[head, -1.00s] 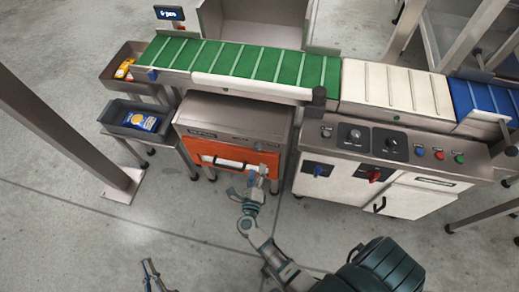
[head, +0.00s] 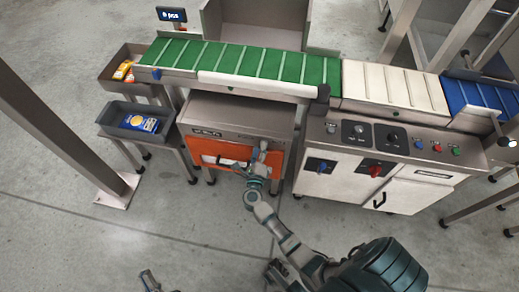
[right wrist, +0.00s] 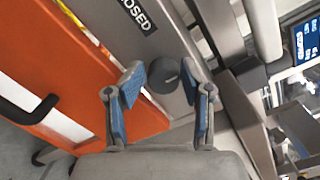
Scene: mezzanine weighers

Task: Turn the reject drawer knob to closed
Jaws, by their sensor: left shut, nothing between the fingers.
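The reject drawer unit is a steel cabinet (head: 240,112) with an orange drawer front (head: 206,149) and a white panel and dark handle on it. In the right wrist view the orange front (right wrist: 75,65) lies at the left, beside a steel strip with a label ending in "OSED". A dark round knob (right wrist: 164,75) sits on this strip. My right gripper (right wrist: 163,84) is open, its blue-padded fingers on either side of the knob; contact cannot be told. In the head view my right gripper (head: 258,158) covers the drawer's right side. My left gripper (head: 147,277) is shut and empty above the floor.
A green conveyor belt (head: 245,62) runs behind the cabinet. A control panel (head: 380,138) with other knobs and buttons stands to the right. Two grey bins (head: 108,117) with packets are at the left. A steel post (head: 65,120) stands at far left; the floor in front is clear.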

